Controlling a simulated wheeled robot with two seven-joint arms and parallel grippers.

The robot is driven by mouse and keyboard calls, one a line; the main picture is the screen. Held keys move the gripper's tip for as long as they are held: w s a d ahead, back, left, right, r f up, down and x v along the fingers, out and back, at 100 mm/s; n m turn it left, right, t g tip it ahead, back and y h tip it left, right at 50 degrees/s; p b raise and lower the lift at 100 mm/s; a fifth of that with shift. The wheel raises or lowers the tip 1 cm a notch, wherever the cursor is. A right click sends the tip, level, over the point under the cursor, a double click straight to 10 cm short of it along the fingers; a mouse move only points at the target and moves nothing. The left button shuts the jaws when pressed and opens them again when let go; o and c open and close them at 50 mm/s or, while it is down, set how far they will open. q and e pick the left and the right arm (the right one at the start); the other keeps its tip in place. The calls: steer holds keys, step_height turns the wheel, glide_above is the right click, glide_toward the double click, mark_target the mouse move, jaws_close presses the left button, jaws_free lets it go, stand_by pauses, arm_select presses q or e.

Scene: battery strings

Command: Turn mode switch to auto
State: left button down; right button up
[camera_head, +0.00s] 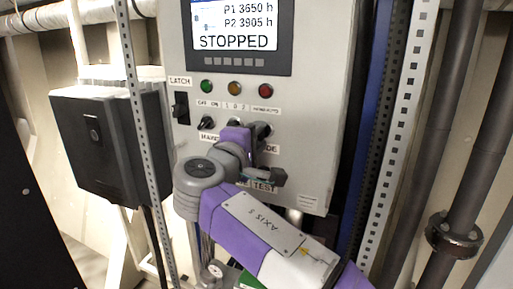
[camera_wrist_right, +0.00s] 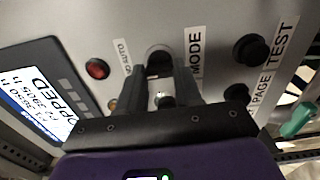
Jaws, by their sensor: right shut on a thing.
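The mode switch (camera_wrist_right: 159,60) is a black round knob on the light grey control panel (camera_head: 335,110). Its MODE label (camera_wrist_right: 194,52) reads clearly in the right wrist view, and a label ending in AUTO (camera_wrist_right: 122,57) is on its other side. My right gripper (camera_wrist_right: 161,82) is shut on the mode switch, with one dark finger on each side. In the head view my right gripper (camera_head: 256,143) and purple arm cover most of the switch and part of its label. Which way the switch points is hidden. My left gripper is not in view.
The screen (camera_head: 236,32) reads STOPPED. Green (camera_head: 206,86), amber (camera_head: 235,88) and red (camera_head: 265,90) lamps sit above the switches. A LATCH switch (camera_head: 181,108) and another black knob (camera_head: 206,123) are left. Black PAGE (camera_wrist_right: 237,94) and TEST (camera_wrist_right: 251,49) buttons are close to my right gripper.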

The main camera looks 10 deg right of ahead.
steer(key=m+b, duration=0.3)
steer(key=m, duration=0.2)
steer(key=shift+f+m, duration=0.15)
steer(key=shift+m, duration=0.15)
steer(key=shift+m+b, duration=0.9)
steer(key=shift+m, duration=0.9)
steer(key=o, duration=1)
steer(key=shift+o, duration=0.2)
steer(key=b+v, duration=0.1)
steer(key=v, duration=0.6)
steer(key=shift+s+a, duration=0.2)
steer(key=shift+s, duration=0.1)
